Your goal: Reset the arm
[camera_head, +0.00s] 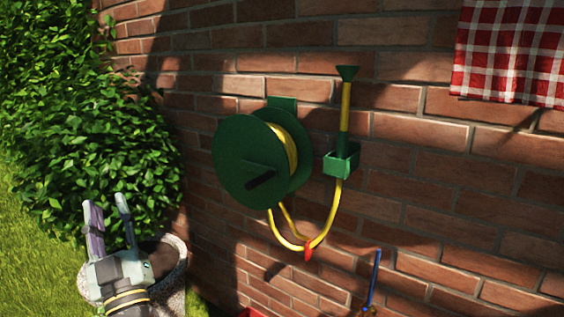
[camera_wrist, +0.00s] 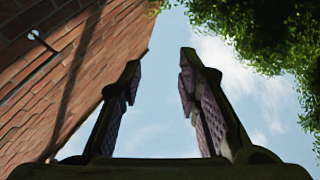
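My gripper (camera_head: 107,212) is at the lower left of the head view, pointing upward, with a gap between its two fingers. In the wrist view my gripper (camera_wrist: 160,75) shows both fingers apart with only sky between them, so it is open and empty. It is in front of the hedge and left of the wall-mounted hose reel, touching neither as far as I can see. The rest of my arm is mostly out of view.
A green hose reel (camera_head: 240,160) with yellow hose hangs on the brick wall (camera_head: 420,200). A green holder (camera_head: 341,162) with a nozzle is beside it. A checked cloth (camera_head: 510,50) hangs upper right. A hedge (camera_head: 90,130) and grass (camera_head: 35,240) are at left.

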